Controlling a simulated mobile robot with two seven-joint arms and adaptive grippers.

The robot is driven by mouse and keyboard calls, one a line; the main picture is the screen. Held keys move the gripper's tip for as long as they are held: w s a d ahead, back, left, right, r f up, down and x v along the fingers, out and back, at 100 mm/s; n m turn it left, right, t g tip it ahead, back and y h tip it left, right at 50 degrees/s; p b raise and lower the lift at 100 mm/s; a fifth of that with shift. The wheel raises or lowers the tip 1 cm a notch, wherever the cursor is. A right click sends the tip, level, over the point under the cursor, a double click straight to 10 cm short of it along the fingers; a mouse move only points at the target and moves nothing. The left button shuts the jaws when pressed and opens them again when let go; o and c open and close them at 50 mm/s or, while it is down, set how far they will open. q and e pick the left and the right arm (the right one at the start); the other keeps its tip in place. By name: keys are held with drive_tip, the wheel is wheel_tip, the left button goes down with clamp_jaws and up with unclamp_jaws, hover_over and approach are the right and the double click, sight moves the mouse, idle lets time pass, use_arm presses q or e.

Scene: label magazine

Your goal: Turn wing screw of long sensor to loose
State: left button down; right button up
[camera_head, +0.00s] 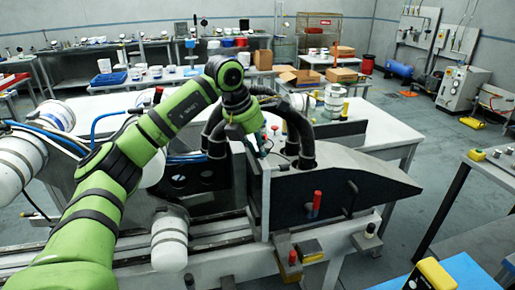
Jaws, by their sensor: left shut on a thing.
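My left arm, green with dark bands, reaches in from the lower left and bends down over the label magazine (340,188), a machine with dark grey sloped side plates. My left gripper (264,146) points down at the upper left end of the magazine, beside thick black hoses. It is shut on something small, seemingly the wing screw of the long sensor. The screw and the sensor are too small and too hidden by the gripper to make out. My right gripper is not in view.
Thick black hoses (306,142) arch close to the gripper. A red-topped knob (316,203) stands on the magazine's near side. A white table (385,135) lies behind with a stack of round containers (334,100). Open floor is on the right.

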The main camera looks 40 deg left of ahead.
use_arm(q)
drive_tip(key=n, duration=0.2)
drive_tip(key=n+y, duration=0.1)
drive_tip(key=n, duration=0.1)
drive_tip(key=n+y+b, duration=0.1)
drive_tip(key=shift+s+d+n, duration=0.1)
drive_tip(key=shift+d+n, duration=0.2)
drive_tip(key=shift+n, duration=0.1)
drive_tip(key=n, duration=0.1)
drive_tip(key=n+y, duration=0.1)
drive_tip(key=n, duration=0.1)
drive_tip(key=n+y+b, duration=0.1)
drive_tip(key=n, duration=0.1)
drive_tip(key=shift+d+g, duration=0.25)
drive_tip(key=shift+g, duration=0.05)
drive_tip(key=shift+n, duration=0.4)
drive_tip(key=c, duration=1.2)
unclamp_jaws()
drive_tip(key=shift+r, duration=0.1)
drive_tip(key=v, duration=1.2)
drive_tip(key=shift+d, duration=0.25)
